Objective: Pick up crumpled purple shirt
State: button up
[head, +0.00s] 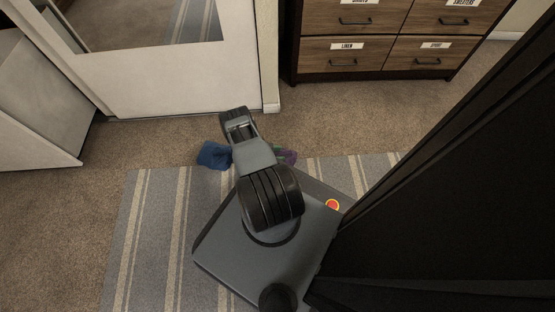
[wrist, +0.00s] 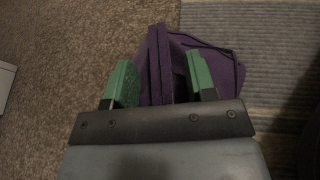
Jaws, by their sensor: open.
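The crumpled purple shirt (wrist: 220,58) lies on the floor at the meeting of the carpet and the striped rug in the wrist view. A small part of the purple shirt (head: 290,157) shows in the head view, mostly hidden by my arm. My gripper (wrist: 160,82) is open, with its green-padded fingers on either side of a raised purple fold. Whether the fingers touch the cloth I cannot tell.
A blue crumpled cloth (head: 213,155) lies on the carpet left of my arm. The striped rug (head: 150,230) spreads around my base. A wooden drawer unit (head: 378,45) and a white mirrored door (head: 160,85) stand behind. Carpet on the right is clear.

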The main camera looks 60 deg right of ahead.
jog(key=shift+s+d, duration=0.1)
jog(key=shift+c, duration=0.5)
grip_shut()
